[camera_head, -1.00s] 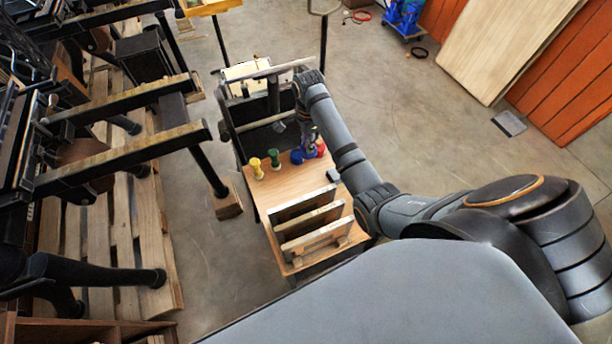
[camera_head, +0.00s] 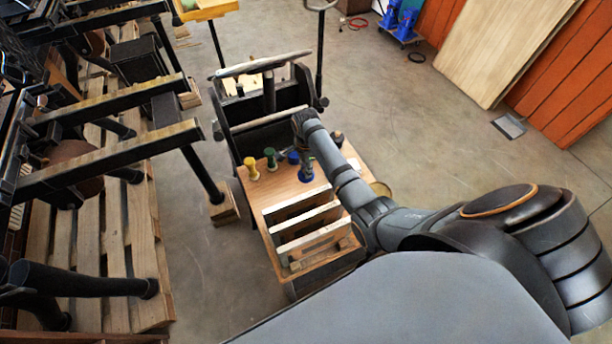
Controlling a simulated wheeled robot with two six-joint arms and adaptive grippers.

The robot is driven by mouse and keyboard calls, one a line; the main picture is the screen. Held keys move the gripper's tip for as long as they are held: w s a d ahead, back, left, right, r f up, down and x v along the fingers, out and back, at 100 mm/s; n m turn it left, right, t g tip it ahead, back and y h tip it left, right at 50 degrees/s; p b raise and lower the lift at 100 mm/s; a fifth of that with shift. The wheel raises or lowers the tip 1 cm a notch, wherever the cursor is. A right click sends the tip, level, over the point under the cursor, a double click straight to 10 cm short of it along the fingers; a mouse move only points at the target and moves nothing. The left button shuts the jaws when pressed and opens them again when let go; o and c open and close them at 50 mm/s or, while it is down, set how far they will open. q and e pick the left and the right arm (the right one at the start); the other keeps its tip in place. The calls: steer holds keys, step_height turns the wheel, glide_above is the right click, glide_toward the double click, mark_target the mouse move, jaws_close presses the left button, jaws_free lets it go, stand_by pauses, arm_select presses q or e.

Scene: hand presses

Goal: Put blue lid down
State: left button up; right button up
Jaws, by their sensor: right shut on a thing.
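My right gripper (camera_head: 307,164) points down over the back part of a small wooden-topped table (camera_head: 262,196), low near its surface. It is small and partly hidden by its own wrist. It is shut on a blue piece (camera_head: 306,176), which looks like the blue lid, at or just above the tabletop; I cannot tell whether it touches. Another blue item (camera_head: 293,157) stands just left of the gripper. My left gripper is out of view.
A yellow-topped item (camera_head: 251,168) and a green-topped item (camera_head: 270,158) stand left of the blue ones. A wooden rack (camera_head: 305,227) with upright boards fills the table's front. A hand press (camera_head: 266,110) stands behind. Bare tabletop lies between rack and tops.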

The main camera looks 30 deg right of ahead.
step_height(320, 180, down, 4)
steer(key=shift+s+r, duration=0.1)
steer(key=shift+f, duration=0.25)
steer(key=o, duration=0.8)
steer(key=shift+o, duration=0.2)
steer(key=shift+r, duration=0.25)
step_height(320, 180, up, 12)
steer(key=shift+f, duration=0.2)
